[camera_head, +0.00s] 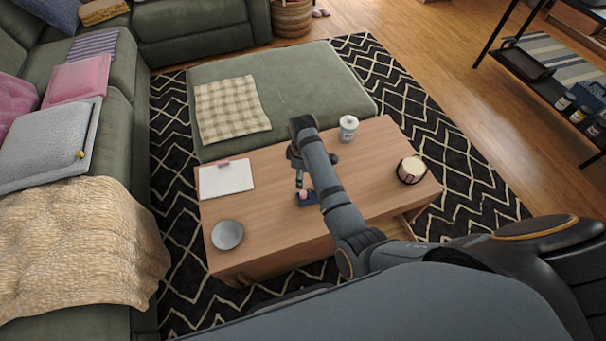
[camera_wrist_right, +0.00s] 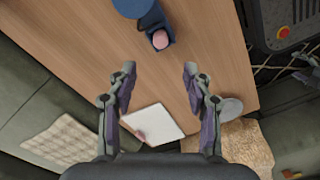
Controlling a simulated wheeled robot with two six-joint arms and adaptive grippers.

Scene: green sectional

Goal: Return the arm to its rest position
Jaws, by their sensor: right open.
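My right arm reaches in from the right in the head view, out over the wooden coffee table (camera_head: 375,163). My right gripper (camera_head: 299,178) hangs over the middle of the table, partly hidden by my own wrist. In the right wrist view the gripper (camera_wrist_right: 157,75) has its two fingers spread wide, with nothing between them. A small dark blue object with a pink top (camera_head: 306,197) stands on the table close to the gripper. It also shows in the wrist view (camera_wrist_right: 160,40), beyond the fingertips. My left arm and gripper are not in view.
The table also holds a white notepad (camera_head: 226,178), a grey bowl (camera_head: 227,235), a lidded white jar (camera_head: 348,128) and a dark round container with a pale top (camera_head: 410,170). A green ottoman (camera_head: 300,85) stands behind it, a green sofa (camera_head: 118,120) at left.

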